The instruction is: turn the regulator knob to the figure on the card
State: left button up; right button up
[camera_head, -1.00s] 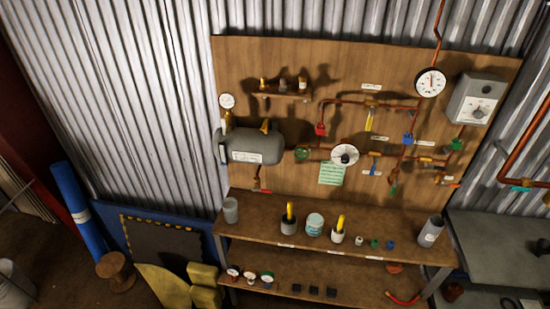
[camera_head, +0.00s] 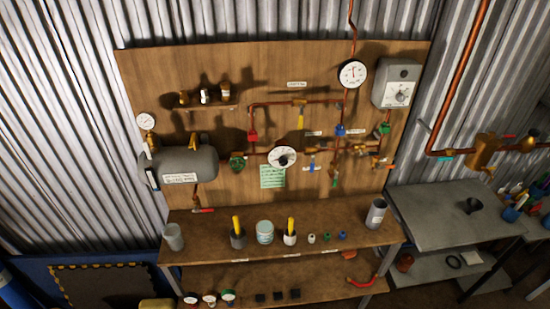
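A round white dial with a black knob (camera_head: 282,158) at its centre sits on the pipe run in the middle of the wooden board. It looks like the regulator; its figures are too small to read. A pale green card (camera_head: 272,177) with lines of writing hangs just below the dial, and I cannot read the writing. Neither of my grippers is in view.
The board carries a grey tank (camera_head: 185,165), a white gauge (camera_head: 352,74) and a grey box with a dial (camera_head: 397,83). A wooden shelf (camera_head: 210,222) with cups, a tub and small fittings stands below. A grey table (camera_head: 440,210) is at right.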

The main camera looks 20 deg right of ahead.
aim_at(283, 160)
jog(key=i, duration=0.85)
jog(key=z, duration=1.6)
